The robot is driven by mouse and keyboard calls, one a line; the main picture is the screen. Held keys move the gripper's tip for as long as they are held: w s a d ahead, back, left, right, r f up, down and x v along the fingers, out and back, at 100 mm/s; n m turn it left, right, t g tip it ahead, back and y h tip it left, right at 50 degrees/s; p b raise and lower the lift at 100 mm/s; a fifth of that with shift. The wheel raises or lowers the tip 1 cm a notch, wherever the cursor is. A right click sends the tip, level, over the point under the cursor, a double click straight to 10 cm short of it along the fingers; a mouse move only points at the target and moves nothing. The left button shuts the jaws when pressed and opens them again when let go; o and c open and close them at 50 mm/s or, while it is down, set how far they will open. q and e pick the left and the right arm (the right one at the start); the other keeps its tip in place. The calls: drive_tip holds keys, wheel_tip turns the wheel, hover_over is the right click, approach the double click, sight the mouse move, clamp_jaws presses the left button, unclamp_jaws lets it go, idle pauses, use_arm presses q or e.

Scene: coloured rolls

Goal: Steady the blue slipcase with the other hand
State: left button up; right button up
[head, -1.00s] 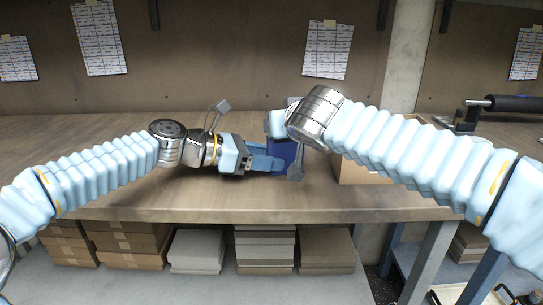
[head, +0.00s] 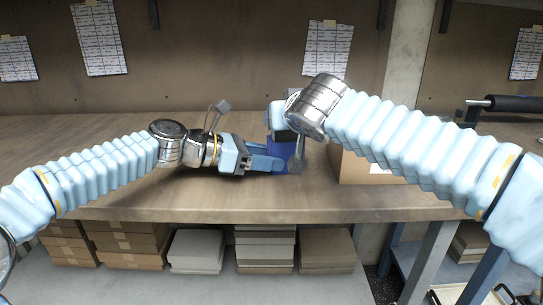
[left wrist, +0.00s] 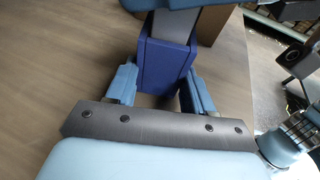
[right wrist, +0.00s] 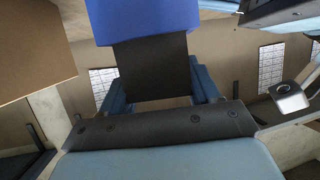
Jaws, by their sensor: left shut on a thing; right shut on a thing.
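The blue slipcase (head: 283,152) stands on the bench near the middle of the head view. It shows between the fingers in the left wrist view (left wrist: 163,65). My left gripper (head: 266,163) reaches in from the left and is shut on the slipcase low down. My right gripper (head: 280,122) is above the slipcase. It is shut on a dark grey flat insert, clear in the right wrist view (right wrist: 152,70), whose other end goes into the blue slipcase. The insert also shows as a grey strip in the left wrist view (left wrist: 178,24). My right wrist partly hides the right fingertips in the head view.
A cardboard box (head: 362,166) stands on the bench just right of the slipcase, behind my right arm. The wooden bench (head: 200,207) is clear in front. Flat boxes (head: 265,245) are stacked on the shelf below. A black roller (head: 510,103) sits at the far right.

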use_arm(q)
drive_tip(key=shift+f, duration=0.35)
use_arm(e)
drive_tip(key=shift+r, duration=4.3)
drive_tip(key=w+d+r, duration=0.3)
drive_tip(key=d+r, duration=0.1)
drive_tip(key=d, duration=0.2)
drive_tip(key=shift+w, duration=0.15)
drive_tip(key=shift+d, duration=0.1)
use_arm(q)
drive_tip(key=o, duration=1.2)
drive_tip(key=shift+w, duration=0.15)
drive_tip(key=shift+c, duration=0.2)
drive_tip(key=shift+o, duration=0.7)
drive_tip(key=shift+r, duration=0.2)
drive_tip(key=shift+a, duration=0.1)
drive_tip(key=shift+v, duration=4.45)
use_arm(e)
drive_tip(key=shift+f, duration=0.3)
